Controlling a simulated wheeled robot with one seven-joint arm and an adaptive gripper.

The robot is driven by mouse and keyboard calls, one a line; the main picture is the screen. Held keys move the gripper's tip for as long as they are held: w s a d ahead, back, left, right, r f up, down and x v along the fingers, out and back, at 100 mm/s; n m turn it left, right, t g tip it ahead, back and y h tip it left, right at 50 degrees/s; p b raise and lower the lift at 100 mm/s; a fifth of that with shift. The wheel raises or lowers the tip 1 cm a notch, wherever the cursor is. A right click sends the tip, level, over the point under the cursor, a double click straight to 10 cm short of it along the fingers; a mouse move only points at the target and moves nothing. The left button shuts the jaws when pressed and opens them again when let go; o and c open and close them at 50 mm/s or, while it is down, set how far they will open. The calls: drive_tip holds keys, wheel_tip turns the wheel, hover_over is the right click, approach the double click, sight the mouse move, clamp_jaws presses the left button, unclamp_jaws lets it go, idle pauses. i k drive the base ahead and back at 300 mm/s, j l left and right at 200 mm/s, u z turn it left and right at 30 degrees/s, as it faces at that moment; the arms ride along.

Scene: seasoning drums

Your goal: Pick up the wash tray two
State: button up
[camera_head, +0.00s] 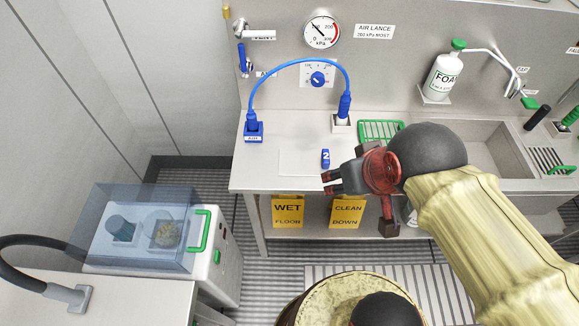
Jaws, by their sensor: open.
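A blue tag marked "2" (325,158) stands on the pale counter, at the right end of a faint, flat, whitish rectangle (298,163). This looks like wash tray two, but its rim is hard to make out against the counter. My gripper (328,183) is open, with dark fingers pointing left. In the picture it is just below and right of the blue tag, near the counter's front edge. Nothing shows between the fingers. I cannot tell its height above the counter.
A blue hose (300,62) arches behind the tag between two fittings. A green wire rack (381,130) lies beside the sink (485,143), partly behind my arm. A white foam bottle (447,75) is on the wall. Yellow signs (288,211) hang below the counter. A clear-lidded machine (150,235) stands left.

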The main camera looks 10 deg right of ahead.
sight(295, 162)
drive_tip(key=l+z, duration=0.3)
drive_tip(key=l, duration=1.1)
